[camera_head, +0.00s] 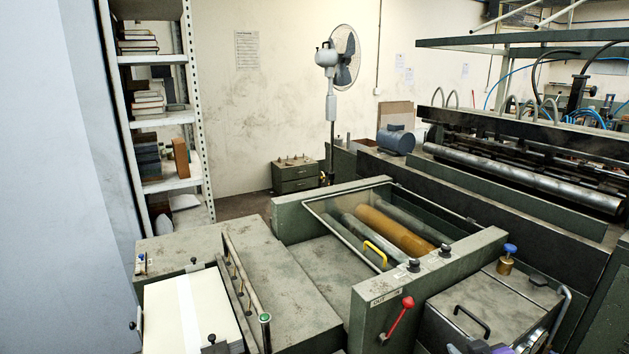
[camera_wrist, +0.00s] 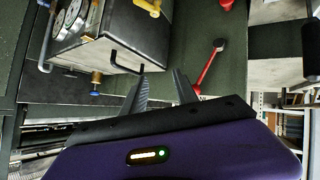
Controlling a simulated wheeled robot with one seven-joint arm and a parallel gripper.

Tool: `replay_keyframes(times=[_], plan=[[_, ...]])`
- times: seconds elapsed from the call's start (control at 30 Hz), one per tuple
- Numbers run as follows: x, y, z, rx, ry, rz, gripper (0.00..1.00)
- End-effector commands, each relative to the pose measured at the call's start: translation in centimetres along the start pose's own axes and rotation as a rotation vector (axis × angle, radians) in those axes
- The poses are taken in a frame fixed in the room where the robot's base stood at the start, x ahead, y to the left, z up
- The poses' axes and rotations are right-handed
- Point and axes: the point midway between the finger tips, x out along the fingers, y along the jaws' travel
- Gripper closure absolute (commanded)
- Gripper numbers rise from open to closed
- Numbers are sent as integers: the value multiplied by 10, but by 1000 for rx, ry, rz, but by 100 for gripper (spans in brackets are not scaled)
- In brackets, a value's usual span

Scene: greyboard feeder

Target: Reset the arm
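My gripper (camera_wrist: 160,82) shows in the wrist view with its two dark fingers apart and nothing between them. Its purple body fills the bottom of that view. In the head view only a small purple part of my arm's end shows at the bottom right edge; the fingers are hidden there. The wrist view appears upside down. In it a red lever (camera_wrist: 208,65) lies just right of the fingers, and a grey box with a black handle (camera_wrist: 127,62) lies to their left. The same red lever (camera_head: 398,320) stands on the feeder's front panel in the head view.
The feeder (camera_head: 430,275) has rollers under a clear cover with a yellow handle (camera_head: 375,254). A white board stack (camera_head: 190,310) lies at the lower left. A blue-knobbed brass fitting (camera_head: 506,260) rises from the grey box. Shelves (camera_head: 165,120) and a fan (camera_head: 340,60) stand behind.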

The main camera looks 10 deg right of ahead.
Motion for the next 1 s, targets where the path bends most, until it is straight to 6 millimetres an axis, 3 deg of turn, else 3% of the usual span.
replay_keyframes(times=[0.03, 0.1, 0.4, 0.7, 1.0], plan=[[-9, -20, 3, 50, 62, 0, 65], [-24, -38, 2, 114, 147, 10, 65], [-113, -93, 28, 330, 405, 35, 65], [-220, -122, 77, 428, 538, 34, 65], [-320, -134, 125, 398, 561, -21, 65]])
